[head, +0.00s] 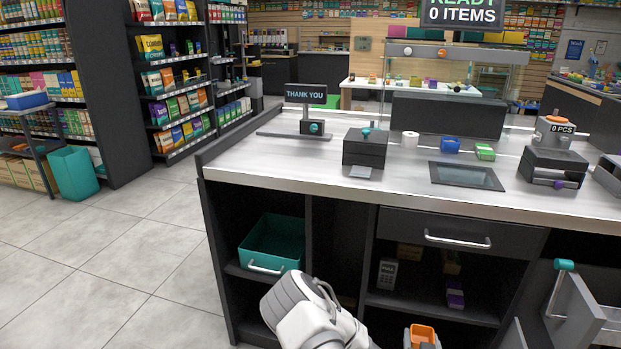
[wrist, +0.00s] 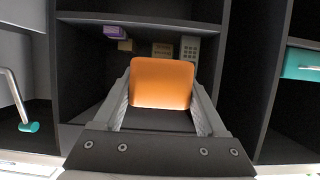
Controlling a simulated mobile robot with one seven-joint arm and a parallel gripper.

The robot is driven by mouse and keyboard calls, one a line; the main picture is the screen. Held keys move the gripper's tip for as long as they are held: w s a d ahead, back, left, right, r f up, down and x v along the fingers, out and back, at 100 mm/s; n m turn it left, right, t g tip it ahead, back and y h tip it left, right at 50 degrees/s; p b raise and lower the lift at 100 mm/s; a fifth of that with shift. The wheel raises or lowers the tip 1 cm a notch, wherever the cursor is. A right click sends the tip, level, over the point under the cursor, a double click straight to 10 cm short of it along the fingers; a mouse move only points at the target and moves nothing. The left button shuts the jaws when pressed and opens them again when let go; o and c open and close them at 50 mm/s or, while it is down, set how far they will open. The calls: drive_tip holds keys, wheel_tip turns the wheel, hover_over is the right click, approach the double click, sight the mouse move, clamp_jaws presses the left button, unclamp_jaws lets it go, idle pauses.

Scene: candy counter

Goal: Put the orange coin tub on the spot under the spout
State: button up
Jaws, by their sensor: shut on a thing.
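The orange coin tub (wrist: 161,84) is between the two fingers of my gripper (wrist: 160,98), which is shut on it. In the head view the orange tub (head: 423,334) shows at the bottom edge, in front of the counter's open shelves and below the counter top. The grey piece-counting machine (head: 557,139) with a "0 PCS" display stands at the right of the counter top. I cannot clearly make out a spout or a marked spot beneath it.
A blue tub (head: 450,146) and a green tub (head: 485,152) stand on the counter top, behind a dark flat panel (head: 466,176). A dark box (head: 365,150) stands left of them. A drawer (head: 458,240) is closed. A door with a teal knob (head: 564,265) stands out at right.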

drive_tip(key=w+a+r+n+y, duration=0.2)
drive_tip(key=a+r+n+y, duration=0.15)
drive_tip(key=a+r, duration=1.15)
wheel_tip(320, 180, up, 22)
drive_tip(key=p, duration=2.1)
drive_tip(key=shift+d+f, duration=0.25)
drive_tip(key=shift+d, duration=0.1)
drive_tip(key=shift+w+f+m, duration=0.1)
drive_tip(key=shift+m, duration=0.15)
drive_tip(key=shift+t, duration=0.3)
drive_tip(key=shift+d, duration=0.15)
